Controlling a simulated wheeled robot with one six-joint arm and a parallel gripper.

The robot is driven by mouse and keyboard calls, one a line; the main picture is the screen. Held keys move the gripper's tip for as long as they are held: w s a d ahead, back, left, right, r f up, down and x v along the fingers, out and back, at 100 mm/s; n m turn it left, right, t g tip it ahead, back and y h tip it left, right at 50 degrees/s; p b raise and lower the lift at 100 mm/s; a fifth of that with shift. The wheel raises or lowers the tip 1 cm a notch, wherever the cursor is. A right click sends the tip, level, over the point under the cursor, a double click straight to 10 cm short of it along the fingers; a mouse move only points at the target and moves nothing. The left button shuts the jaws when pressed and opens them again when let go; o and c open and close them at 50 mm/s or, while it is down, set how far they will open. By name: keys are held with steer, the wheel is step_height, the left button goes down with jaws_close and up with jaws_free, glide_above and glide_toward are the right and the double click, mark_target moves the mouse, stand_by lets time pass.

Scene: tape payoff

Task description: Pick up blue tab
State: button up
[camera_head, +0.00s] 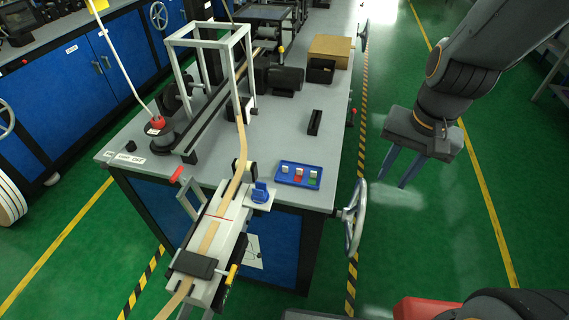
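A small blue piece (260,192), which looks like the blue tab, stands upright on a white plate at the front edge of the workbench. A blue tray (281,179) lies on the bench just right of it and holds small white, red and green pieces. My gripper (391,182) hangs over the green floor to the right of the bench, well apart from the blue piece. Its two blue-grey fingers point down with a gap between them, and nothing shows between them.
A tan tape strip (240,160) runs along the bench and over a white guide at the front. A handwheel (354,217) juts from the bench's right side. A black block (315,122) lies behind the tray. Bare grey bench top surrounds the tray.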

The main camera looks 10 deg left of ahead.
steer(key=w+a+m+y, duration=0.2)
steer(key=w+a+m, duration=0.3)
steer(key=a+m, duration=0.5)
steer(key=m+y, duration=0.2)
steer(key=m, duration=0.3)
glide_toward(284, 166)
steer(key=shift+w+d+f+g+p, duration=0.25)
steer(key=shift+d+g+p, duration=0.1)
steer(key=shift+g+p, duration=0.1)
steer(key=shift+a+f, duration=0.2)
steer(key=shift+a, duration=0.1)
steer(key=shift+m, duration=0.3)
steer(key=shift+a+x, duration=0.1)
steer(key=shift+x, duration=1.75)
steer(key=shift+a+x, duration=0.15)
steer(key=shift+x, duration=1.65)
steer(key=shift+w+r, duration=0.1)
steer(key=shift+c, duration=0.6)
jaws_close()
